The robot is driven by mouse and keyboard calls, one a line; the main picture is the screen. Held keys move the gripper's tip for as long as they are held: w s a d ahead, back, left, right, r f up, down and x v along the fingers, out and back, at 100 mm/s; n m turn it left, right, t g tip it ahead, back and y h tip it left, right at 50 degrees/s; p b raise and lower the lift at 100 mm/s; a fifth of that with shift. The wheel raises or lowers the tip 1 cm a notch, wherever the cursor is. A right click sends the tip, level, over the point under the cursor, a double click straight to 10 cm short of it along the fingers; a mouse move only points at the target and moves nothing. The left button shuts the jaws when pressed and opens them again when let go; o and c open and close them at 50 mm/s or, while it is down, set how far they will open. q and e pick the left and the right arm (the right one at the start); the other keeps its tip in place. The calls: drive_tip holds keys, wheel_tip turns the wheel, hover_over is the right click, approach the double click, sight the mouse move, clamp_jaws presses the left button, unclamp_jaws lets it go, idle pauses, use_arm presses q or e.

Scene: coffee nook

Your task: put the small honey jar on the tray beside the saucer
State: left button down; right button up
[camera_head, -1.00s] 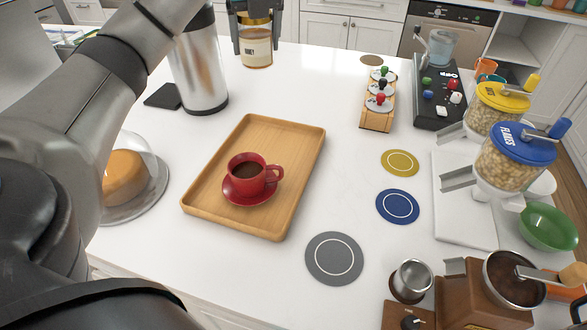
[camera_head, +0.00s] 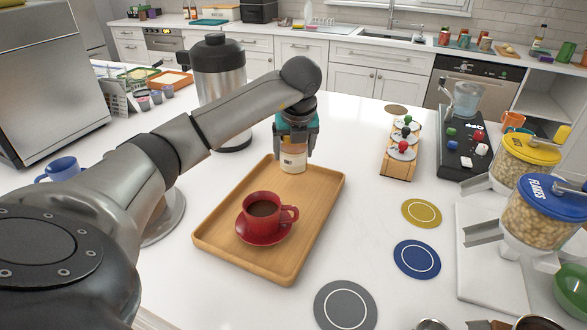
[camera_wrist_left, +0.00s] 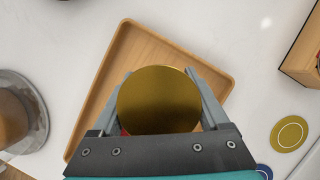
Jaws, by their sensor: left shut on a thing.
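The honey jar (camera_head: 293,163) has a pale label and a gold lid (camera_wrist_left: 160,98). My left gripper (camera_head: 295,147) is shut on it from above, a finger on each side. The jar is upright over the far end of the wooden tray (camera_head: 222,235), beyond the saucer. I cannot tell whether its base touches the tray. The red saucer (camera_head: 262,238) carries a red cup (camera_head: 265,212) of dark coffee near the tray's middle. In the left wrist view the lid and gripper hide most of the cup and saucer; the tray (camera_wrist_left: 112,62) shows around them. My right gripper is not in view.
A steel flask (camera_head: 218,85) stands behind the tray to the left. A wooden pod rack (camera_head: 398,165) and yellow, blue and grey round mats (camera_head: 417,259) lie to the right. A blue mug (camera_head: 62,170) is at the left. The tray's right half is bare.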

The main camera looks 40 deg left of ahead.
sight(294, 165)
use_arm(q)
wheel_tip(294, 165, down, 4)
drive_tip(key=shift+f+b, duration=0.25)
drive_tip(key=shift+b, duration=0.05)
drive_tip(key=shift+f, duration=0.1)
unclamp_jaws()
drive_tip(key=shift+r, duration=0.3)
drive_tip(key=p+v, duration=0.1)
drive_tip(key=v, duration=1)
drive_tip(key=shift+s+d+r+p, duration=0.2)
drive_tip(key=shift+r+p, duration=0.1)
